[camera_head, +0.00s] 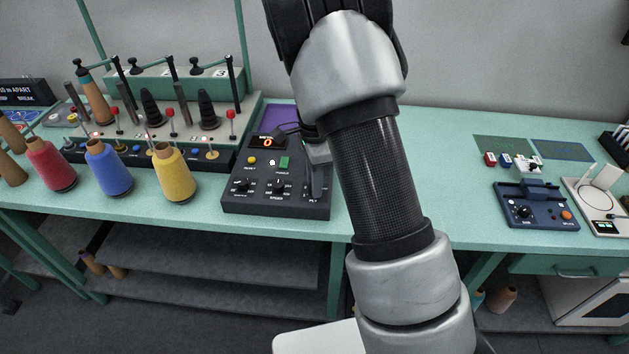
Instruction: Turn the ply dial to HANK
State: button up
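The dark control box (262,206) stands on the green table, left of my arm. It has a red lit display (268,142) that seems to read 0, a yellow button and a green button. A row of black dials runs along its front: a left dial (241,186), a middle dial (278,187), and one at the right end above a small label that seems to read PLY. My gripper (317,168) points down over that right end and hides most of that dial. Its setting is unreadable. I cannot tell whether the fingers touch the dial or are open.
Red (50,165), blue (108,168) and yellow (174,173) yarn cones stand left of the box, before a rack with several spindles. Right of my arm are a dark blue splice device (536,206) and a white scale (598,200). Bare table lies between.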

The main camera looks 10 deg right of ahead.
jog(key=o, duration=0.4)
jog(key=shift+r, duration=0.1)
notch_tip(320, 180, up, 17)
jog(key=shift+r+p, duration=0.15)
jog(key=shift+p, duration=0.25)
